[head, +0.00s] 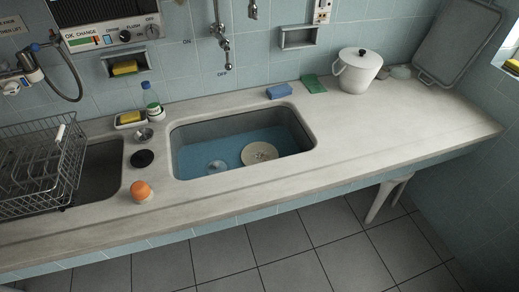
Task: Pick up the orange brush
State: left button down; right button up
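A small round orange thing (140,189), which I take to be the orange brush, stands on the marble counter (230,198) near its front edge. It has a domed orange top and a paler lower part; bristles cannot be made out. It sits to the left of the water-filled sink and to the right of the empty basin, with bare counter around it. Neither of my grippers shows in the head view.
A wire dish rack (38,170) stands at left over a basin (100,170). A black disc (142,158), metal cup (143,135) and bottle (153,101) stand behind the orange thing. The sink (245,145) holds water and a plate.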

aim_at(142, 193)
jog(key=u, duration=1.05)
